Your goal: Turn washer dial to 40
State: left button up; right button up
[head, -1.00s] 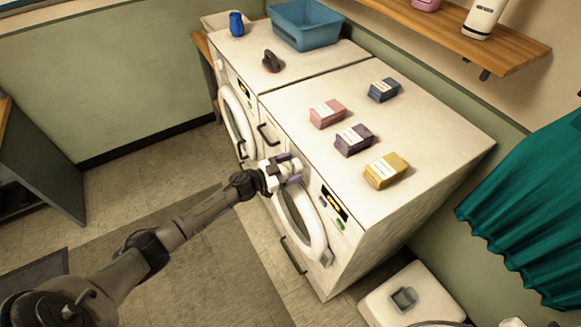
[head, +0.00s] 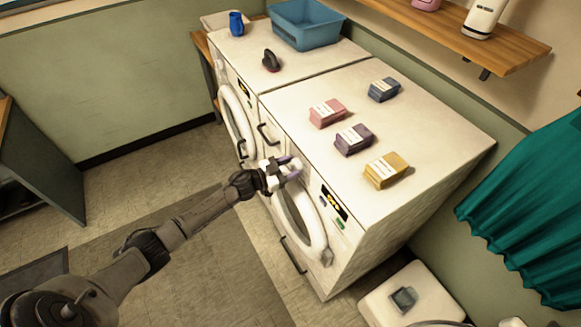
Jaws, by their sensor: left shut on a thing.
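The white washer (head: 440,140) on the near side has a round door (head: 300,222) and a dark display (head: 334,203) with lit segments on its front panel. My left gripper (head: 291,168) is at the upper left of that panel, just left of the display. It is shut on the dial, which its fingers and body hide. The dial's markings and its pointer cannot be read from here. My right gripper is not in view.
Pink (head: 327,113), purple (head: 353,140), yellow (head: 385,170) and dark blue (head: 384,89) boxes lie on the washer top. A second white machine (head: 232,58) stands beside it, bearing a blue basin (head: 305,26). The floor in front is clear.

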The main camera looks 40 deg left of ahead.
pick_arm(q)
jog(key=m, duration=0.5)
jog(key=shift+r, duration=0.1)
jog(key=m, duration=0.4)
jog(key=shift+g+y, duration=0.3)
jog(key=shift+y, duration=0.1)
jog(key=m+b, duration=0.1)
jog(key=m, duration=0.4)
jog(key=shift+y+b, duration=0.3)
jog(key=shift+y, duration=0.1)
jog(key=shift+d+m+b, duration=0.1)
jog(key=shift+m+b, duration=0.45)
jog(key=shift+m, duration=1.65)
jog(key=o, duration=0.9)
